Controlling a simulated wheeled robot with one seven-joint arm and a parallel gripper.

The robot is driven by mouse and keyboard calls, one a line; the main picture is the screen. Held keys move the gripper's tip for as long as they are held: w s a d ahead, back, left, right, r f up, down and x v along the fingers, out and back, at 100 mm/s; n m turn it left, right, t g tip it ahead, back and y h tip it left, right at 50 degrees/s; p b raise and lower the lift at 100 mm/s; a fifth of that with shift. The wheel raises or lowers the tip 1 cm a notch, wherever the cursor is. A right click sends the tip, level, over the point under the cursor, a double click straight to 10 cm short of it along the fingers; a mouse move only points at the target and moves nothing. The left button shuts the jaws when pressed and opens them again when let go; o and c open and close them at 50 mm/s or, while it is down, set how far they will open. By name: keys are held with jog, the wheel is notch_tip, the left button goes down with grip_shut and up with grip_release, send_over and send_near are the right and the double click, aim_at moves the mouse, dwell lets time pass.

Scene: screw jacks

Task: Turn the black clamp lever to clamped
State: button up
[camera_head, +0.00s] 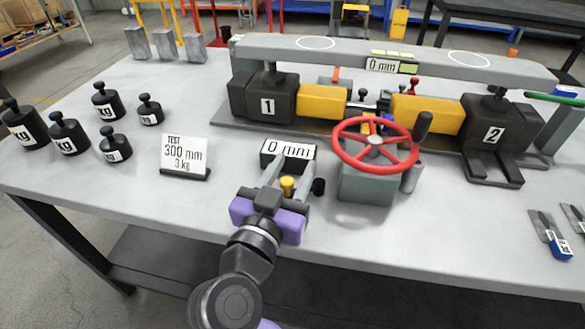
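My gripper (292,172) has purple sides and two grey fingers. It is over the front part of the table, just in front of the "0 mm" display (288,152). The fingers are spread apart, with a yellow knob (287,186) showing between them; I see no contact with it. A small black knob (318,187) shows just right of the right finger. It may be the end of the black clamp lever, but my gripper hides what it joins and I cannot tell its position.
Behind is the jack assembly with black blocks 1 (267,105) and 2 (495,133) under a grey beam (400,58). A green lever (555,98) is at right. Several black weights (68,134) and a test card (184,156) stand left. The front left tabletop is clear.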

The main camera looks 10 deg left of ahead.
aim_at(284, 187)
jog(key=shift+s+a, duration=0.2)
jog(key=shift+s, duration=1.1)
jog(key=shift+s+a, duration=0.25)
jog(key=shift+s, duration=1)
jog(key=shift+s+a, duration=0.2)
jog(key=shift+s, duration=1.1)
jog(key=shift+c, duration=0.2)
